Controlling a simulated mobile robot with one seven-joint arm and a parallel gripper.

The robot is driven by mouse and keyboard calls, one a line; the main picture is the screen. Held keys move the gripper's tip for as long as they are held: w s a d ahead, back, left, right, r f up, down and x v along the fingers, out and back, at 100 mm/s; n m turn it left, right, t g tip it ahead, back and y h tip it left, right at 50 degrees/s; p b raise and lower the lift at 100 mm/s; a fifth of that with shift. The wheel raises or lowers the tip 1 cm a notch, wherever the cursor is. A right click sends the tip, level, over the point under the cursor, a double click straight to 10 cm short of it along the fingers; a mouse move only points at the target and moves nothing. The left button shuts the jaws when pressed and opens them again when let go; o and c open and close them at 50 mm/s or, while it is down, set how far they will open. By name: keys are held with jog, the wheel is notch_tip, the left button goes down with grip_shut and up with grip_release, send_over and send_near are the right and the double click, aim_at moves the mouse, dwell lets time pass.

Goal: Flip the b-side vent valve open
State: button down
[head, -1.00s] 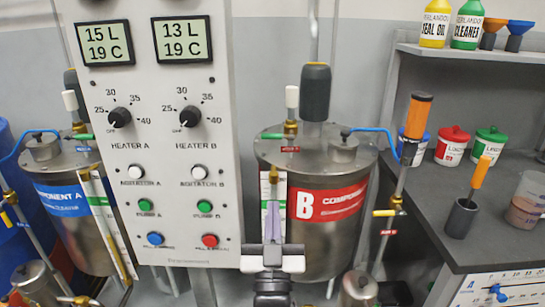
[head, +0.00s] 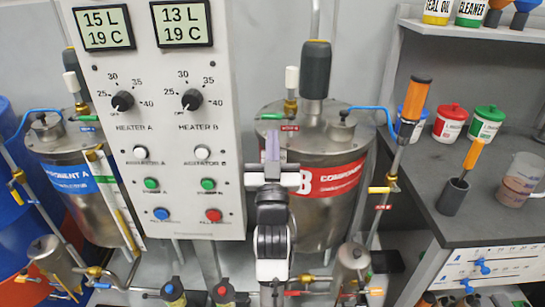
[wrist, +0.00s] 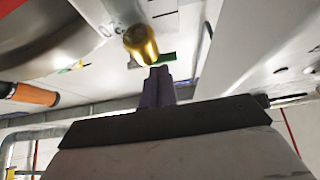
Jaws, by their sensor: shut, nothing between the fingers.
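The b-side tank (head: 335,205) has a red band and stands right of the control panel. On its lid is a small brass valve (head: 291,107) with a white cap above it, a green lever (head: 270,116) pointing left and a red tag below. My gripper (head: 272,138) is shut and empty, its fingers pointing up in front of the tank, just below the green lever in the picture. In the wrist view the shut fingers (wrist: 158,75) end close to a green piece (wrist: 160,59) beside a brass fitting (wrist: 141,45). I cannot tell whether they touch.
The control panel (head: 165,130) stands close left of my gripper. A dark grey motor (head: 316,70) rises from the lid right of the valve. A pipe with an orange-topped cylinder (head: 415,98) and a grey bench (head: 500,185) are farther right.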

aim_at(276, 116)
jog(key=shift+p+x, duration=0.3)
jog(key=shift+x, duration=0.95)
jog(key=shift+a+m+b, duration=0.1)
jog(key=shift+m+b, duration=0.25)
jog(key=shift+m, duration=0.05)
jog(key=shift+r+h, duration=0.15)
jog(key=shift+h, duration=0.25)
jog(key=shift+m, duration=0.3)
